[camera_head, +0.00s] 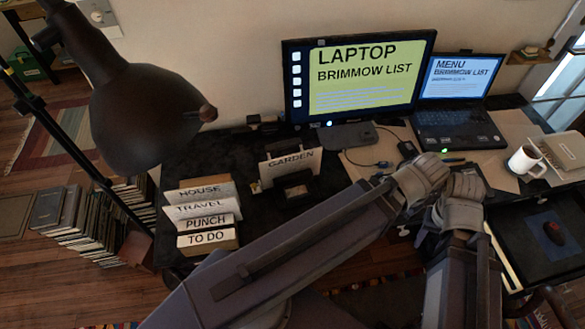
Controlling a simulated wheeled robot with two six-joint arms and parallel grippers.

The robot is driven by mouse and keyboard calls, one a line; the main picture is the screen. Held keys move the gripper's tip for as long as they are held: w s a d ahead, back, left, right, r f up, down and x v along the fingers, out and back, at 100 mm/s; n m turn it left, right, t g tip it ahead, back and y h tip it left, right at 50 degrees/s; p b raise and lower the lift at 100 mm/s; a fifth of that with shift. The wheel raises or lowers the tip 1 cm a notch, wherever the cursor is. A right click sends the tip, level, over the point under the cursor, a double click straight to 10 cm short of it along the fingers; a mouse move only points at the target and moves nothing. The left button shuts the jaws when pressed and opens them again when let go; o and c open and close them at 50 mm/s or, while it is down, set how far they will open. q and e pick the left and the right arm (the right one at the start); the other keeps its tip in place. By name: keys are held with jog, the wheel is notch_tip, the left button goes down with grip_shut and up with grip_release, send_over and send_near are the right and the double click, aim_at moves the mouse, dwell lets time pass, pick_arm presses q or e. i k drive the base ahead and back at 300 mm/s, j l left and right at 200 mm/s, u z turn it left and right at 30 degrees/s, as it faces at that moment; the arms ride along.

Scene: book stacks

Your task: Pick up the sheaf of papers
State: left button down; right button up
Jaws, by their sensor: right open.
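I cannot tell for certain which thing is the sheaf of papers. Pale brown sheets (373,157) lie on the dark desk under and beside the grippers, partly hidden by them. More sheets (515,122) lie right of the laptop. My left gripper (420,176) is above the desk in front of the laptop; its jaws are too unclear to read. My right gripper (464,186) is open close beside it, on the right. I see nothing held in it. My arms hide part of the desk's front.
A monitor (362,78) and a laptop (455,128) stand at the back. A white mug (524,161) stands on the right. Labelled cards (204,207) stand on the left, below a large dark lamp (140,105). A GARDEN card holder (290,165) is mid-desk.

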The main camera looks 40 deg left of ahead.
aim_at(269, 170)
jog(key=k+j, duration=0.5)
jog(key=k+j+u, duration=0.1)
jog(key=k+j, duration=0.4)
jog(key=j, duration=0.15)
jog(key=k+j, duration=0.5)
jog(key=j, duration=0.15)
jog(key=k+j, duration=0.45)
jog(key=j, duration=0.15)
jog(key=k+u, duration=0.05)
